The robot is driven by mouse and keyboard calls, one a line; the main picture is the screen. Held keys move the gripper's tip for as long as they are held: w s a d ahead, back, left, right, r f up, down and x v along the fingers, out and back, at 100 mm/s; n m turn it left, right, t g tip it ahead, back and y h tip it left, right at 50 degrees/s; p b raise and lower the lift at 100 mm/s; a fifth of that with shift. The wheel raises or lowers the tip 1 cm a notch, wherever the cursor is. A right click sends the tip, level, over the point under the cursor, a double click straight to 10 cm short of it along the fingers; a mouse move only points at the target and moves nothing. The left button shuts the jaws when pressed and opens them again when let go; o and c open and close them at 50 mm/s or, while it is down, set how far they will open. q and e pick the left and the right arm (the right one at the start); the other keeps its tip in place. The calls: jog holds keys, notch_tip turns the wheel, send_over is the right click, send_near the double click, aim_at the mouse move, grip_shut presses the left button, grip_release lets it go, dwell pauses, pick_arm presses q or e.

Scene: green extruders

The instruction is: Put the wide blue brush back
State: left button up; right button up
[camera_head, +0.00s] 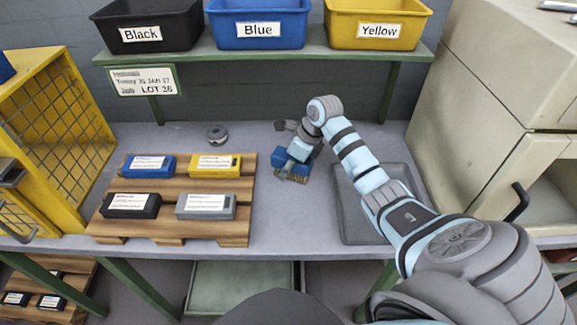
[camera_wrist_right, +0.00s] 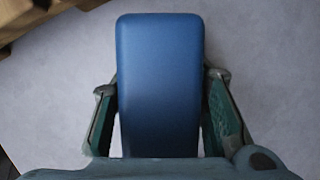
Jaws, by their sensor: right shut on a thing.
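The wide blue brush (camera_head: 289,160) is in the head view near the middle of the grey worktop, with tan bristles showing below its blue back. My right gripper (camera_head: 293,166) reaches down over it and is shut on it. In the right wrist view the smooth blue back of the brush (camera_wrist_right: 160,85) lies between the two fingers of the gripper (camera_wrist_right: 160,110), one on each side. Whether the bristles touch the worktop is hard to tell. My left gripper is not in view.
A wooden pallet (camera_head: 175,228) with blue, yellow, black and grey labelled blocks stands left of the brush. A grey tray (camera_head: 362,232) lies to the right. Black (camera_head: 150,28), Blue (camera_head: 259,24) and Yellow (camera_head: 375,24) bins stand on the shelf.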

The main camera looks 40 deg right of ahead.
jog(key=shift+w, duration=0.15)
jog(key=shift+f, duration=0.25)
jog(key=o, duration=1.2)
jog(key=shift+r, duration=0.15)
jog(key=shift+r, duration=0.25)
jog(key=p+v, duration=0.1)
jog(key=v, duration=1.1)
jog(key=shift+f+p, duration=0.1)
jog(key=shift+p, duration=0.2)
jog(key=shift+f, duration=0.1)
